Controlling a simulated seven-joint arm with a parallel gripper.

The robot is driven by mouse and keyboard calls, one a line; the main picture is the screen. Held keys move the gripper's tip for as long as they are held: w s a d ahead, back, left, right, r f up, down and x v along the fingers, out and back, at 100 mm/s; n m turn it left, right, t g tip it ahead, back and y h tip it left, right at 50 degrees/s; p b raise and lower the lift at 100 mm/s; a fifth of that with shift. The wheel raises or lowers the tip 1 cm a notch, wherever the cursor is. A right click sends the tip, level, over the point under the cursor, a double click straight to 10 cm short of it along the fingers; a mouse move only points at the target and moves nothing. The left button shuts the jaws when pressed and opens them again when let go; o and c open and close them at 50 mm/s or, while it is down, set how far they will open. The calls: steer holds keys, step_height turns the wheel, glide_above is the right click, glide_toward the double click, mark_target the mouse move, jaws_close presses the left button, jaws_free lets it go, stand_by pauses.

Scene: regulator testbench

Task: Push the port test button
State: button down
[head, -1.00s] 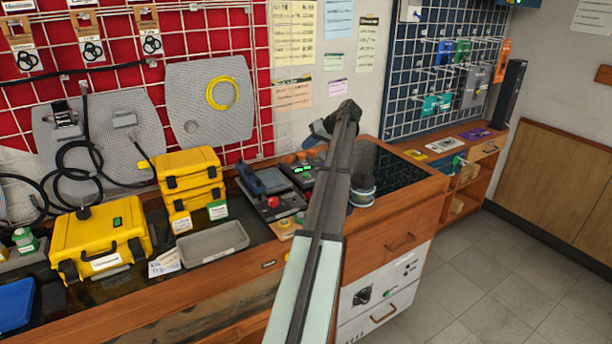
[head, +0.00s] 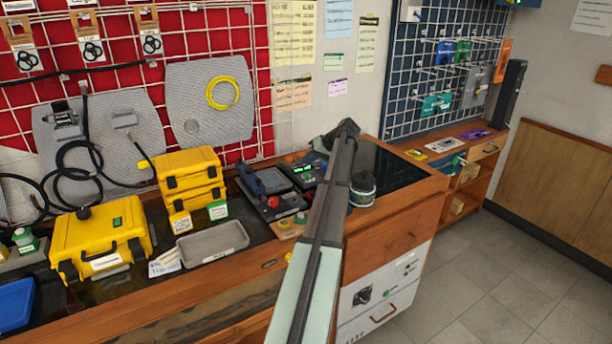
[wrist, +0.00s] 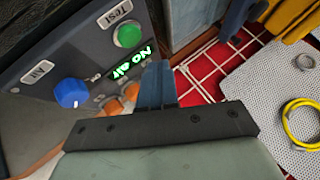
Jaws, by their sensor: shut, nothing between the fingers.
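The test button is a round green button (wrist: 127,34) under a "Test" label on a dark panel (wrist: 95,45) in the wrist view. Beside it a lit green display (wrist: 133,62) reads "No air". A blue knob (wrist: 72,93) sits under an "Air" label. My gripper (wrist: 157,70) is shut and empty. Its blue fingertips lie below and to the right of the green button in that view, apart from it. In the head view, the unit with a green display (head: 303,169) stands on the bench, left of my arm; the button is too small to make out there.
Orange fittings (wrist: 112,105) sit beside the blue knob. On the bench, a unit with a red button (head: 273,201), a grey tray (head: 212,243) and yellow cases (head: 190,180) stand to the left. A wire spool (head: 363,188) is just right of my arm.

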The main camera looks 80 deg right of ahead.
mark_target(309, 174)
steer(key=shift+f, duration=1.25)
steer(key=shift+f, duration=0.1)
stand_by(1.1)
steer(key=shift+f, duration=0.3)
steer(key=shift+f, duration=0.5)
stand_by(0.9)
steer(key=shift+r, duration=0.95)
steer(key=shift+r, duration=0.1)
steer(key=shift+r, duration=2.4)
